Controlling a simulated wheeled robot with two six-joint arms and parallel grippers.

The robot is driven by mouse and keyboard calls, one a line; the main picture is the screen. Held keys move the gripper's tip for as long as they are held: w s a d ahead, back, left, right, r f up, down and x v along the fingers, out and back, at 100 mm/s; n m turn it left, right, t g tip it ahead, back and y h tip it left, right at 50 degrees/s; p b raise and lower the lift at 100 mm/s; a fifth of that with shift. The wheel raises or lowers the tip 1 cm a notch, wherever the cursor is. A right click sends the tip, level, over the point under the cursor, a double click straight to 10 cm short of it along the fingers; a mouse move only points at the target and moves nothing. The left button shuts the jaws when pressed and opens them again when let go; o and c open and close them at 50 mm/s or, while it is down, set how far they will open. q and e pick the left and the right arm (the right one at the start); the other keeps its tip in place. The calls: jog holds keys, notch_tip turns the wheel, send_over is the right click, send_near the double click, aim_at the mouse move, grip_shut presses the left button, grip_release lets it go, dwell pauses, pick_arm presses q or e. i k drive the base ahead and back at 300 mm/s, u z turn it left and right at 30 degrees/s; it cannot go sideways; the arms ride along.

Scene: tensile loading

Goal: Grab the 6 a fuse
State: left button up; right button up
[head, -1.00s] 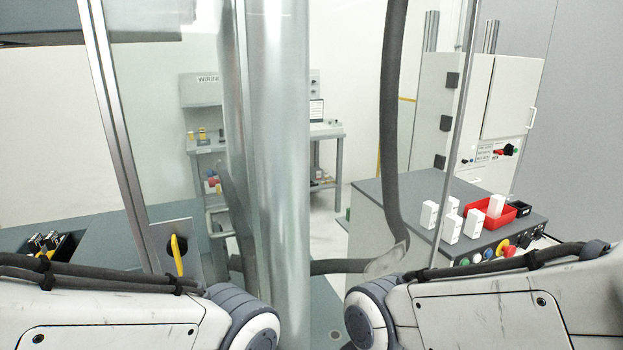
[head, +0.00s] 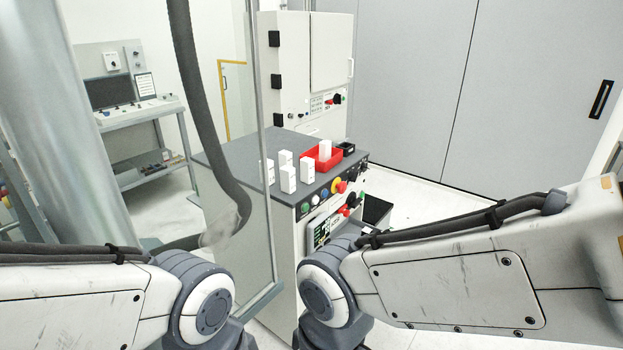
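Several white box-shaped pieces stand upright on the dark top of a grey control cabinet in the head view. One white block (head: 288,179) stands near the front edge, another white block (head: 307,170) stands to its right, and a third white block (head: 285,158) stands behind. One more white block (head: 325,150) stands in a red tray (head: 335,158). Their labels are too small to read, so I cannot tell which is the 6 A fuse. Both of my arms show at the bottom, but neither gripper is in view.
The control cabinet (head: 235,150) has coloured buttons and knobs on its front. A small black box (head: 346,148) sits beside the red tray. A clear panel and thick dark hose (head: 190,90) stand left of the cabinet. Floor to the right (head: 425,200) is clear.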

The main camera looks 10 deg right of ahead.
aim_at(286, 157)
jog(key=z, duration=0.5)
jog(key=k, duration=0.55)
jog(key=z, duration=0.9)
jog(key=k, duration=0.75)
jog(key=z, duration=0.4)
jog(key=i, duration=1.55)
jog(key=u, duration=1.4)
jog(key=i, duration=0.95)
jog(key=u, duration=0.85)
